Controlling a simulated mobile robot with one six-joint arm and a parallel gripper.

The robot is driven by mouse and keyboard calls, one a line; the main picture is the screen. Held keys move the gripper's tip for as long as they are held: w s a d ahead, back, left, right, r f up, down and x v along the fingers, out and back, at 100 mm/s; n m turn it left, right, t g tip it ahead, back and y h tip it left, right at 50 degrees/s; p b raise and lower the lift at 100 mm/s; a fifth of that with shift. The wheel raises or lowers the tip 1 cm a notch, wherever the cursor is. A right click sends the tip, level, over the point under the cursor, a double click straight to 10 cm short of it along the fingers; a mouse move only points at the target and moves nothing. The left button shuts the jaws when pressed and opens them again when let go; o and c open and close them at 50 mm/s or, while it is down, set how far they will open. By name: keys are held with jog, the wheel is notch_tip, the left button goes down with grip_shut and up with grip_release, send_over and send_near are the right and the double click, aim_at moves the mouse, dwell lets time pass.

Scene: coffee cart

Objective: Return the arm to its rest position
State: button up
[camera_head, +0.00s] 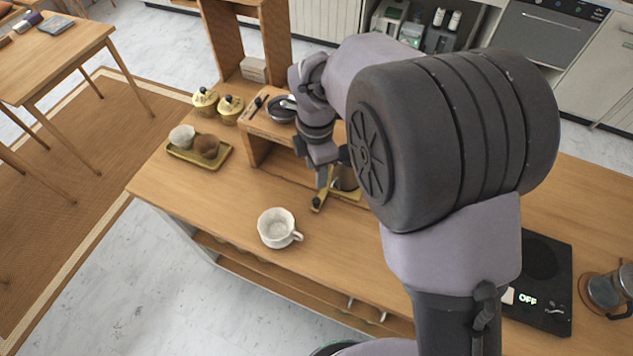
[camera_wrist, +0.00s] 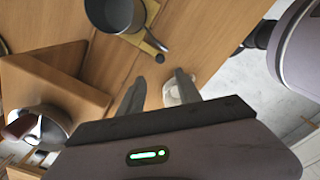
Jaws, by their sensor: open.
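My arm reaches out over the wooden counter (camera_head: 210,205). My gripper (camera_head: 322,185) hangs above the counter, close to a dark metal pot on a yellow tray (camera_head: 318,200). In the wrist view my gripper (camera_wrist: 160,78) is open, with nothing held between its fingers. The dark pot (camera_wrist: 112,14) and its handle are beyond the fingertips there, apart from them. A white cup (camera_head: 277,228) stands upright on the counter, nearer than my gripper; in the wrist view a pale round shape is partly hidden behind the right finger. My arm hides part of the pot and tray.
A wooden stand (camera_head: 262,148) with a dark bowl (camera_head: 281,108) is beside my gripper. A yellow tray (camera_head: 173,151) with two round items and two yellow jars (camera_head: 205,101) are at left. A black hotplate (camera_head: 540,285) is at right. The counter's front left is clear.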

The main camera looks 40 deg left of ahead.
jog(key=shift+r, duration=1.5)
jog(key=shift+d, duration=0.1)
